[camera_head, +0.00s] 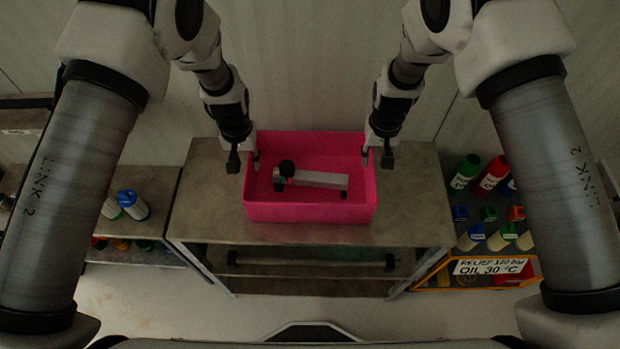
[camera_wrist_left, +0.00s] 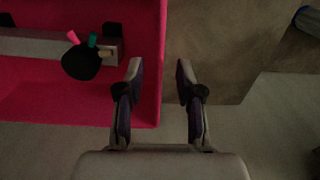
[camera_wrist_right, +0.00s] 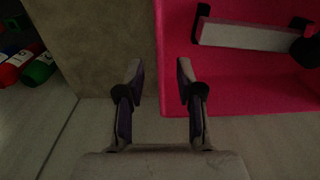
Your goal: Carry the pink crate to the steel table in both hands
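The pink crate (camera_head: 310,212) stands on a grey-brown table (camera_head: 207,205) in the head view. A grey bar-shaped part (camera_head: 318,179) with a dark round knob lies inside it. My left gripper (camera_head: 245,161) is open at the crate's left wall, one finger on each side of the wall line. The left wrist view shows the pink rim (camera_wrist_left: 162,60) between its fingers, apart from both. My right gripper (camera_head: 376,160) is open at the right wall in the same way, with the rim (camera_wrist_right: 158,60) between its fingers. I cannot tell how deep the fingers reach.
A lower shelf (camera_head: 300,283) under the table holds a long bar. At right, a rack (camera_head: 440,281) with coloured bottles and caps bears a sign about oil. At left, a lower surface holds a blue-capped bottle (camera_head: 133,205). A wall stands close behind; floor is clear in front.

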